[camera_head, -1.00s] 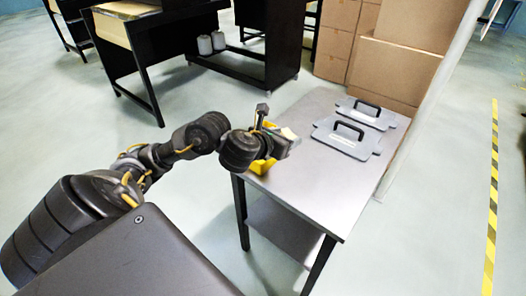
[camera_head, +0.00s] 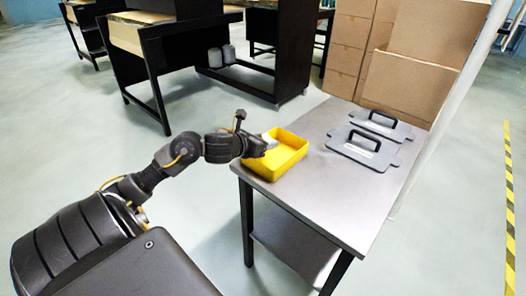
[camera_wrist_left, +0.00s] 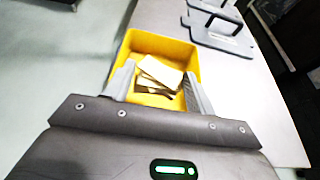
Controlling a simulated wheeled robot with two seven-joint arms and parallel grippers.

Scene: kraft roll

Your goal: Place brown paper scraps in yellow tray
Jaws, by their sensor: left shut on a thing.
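The yellow tray (camera_head: 290,160) stands on the grey table's near left part. My left gripper (camera_head: 268,142) is at the tray's left end, close above it. In the left wrist view the tray (camera_wrist_left: 150,40) lies below and between the two grey fingers (camera_wrist_left: 160,85). Several light brown paper scraps (camera_wrist_left: 160,72) show there, overlapping at different angles. The gripper is shut on a paper scrap; which of the overlapping pieces is held is hard to tell. The head view shows no scraps clearly. My right gripper is out of view.
Two grey plates with black handles (camera_head: 367,148) lie farther back on the table (camera_head: 325,200). Cardboard boxes (camera_head: 405,85) are stacked behind it. Black workbenches (camera_head: 180,60) stand at the back left. The table's front right is clear.

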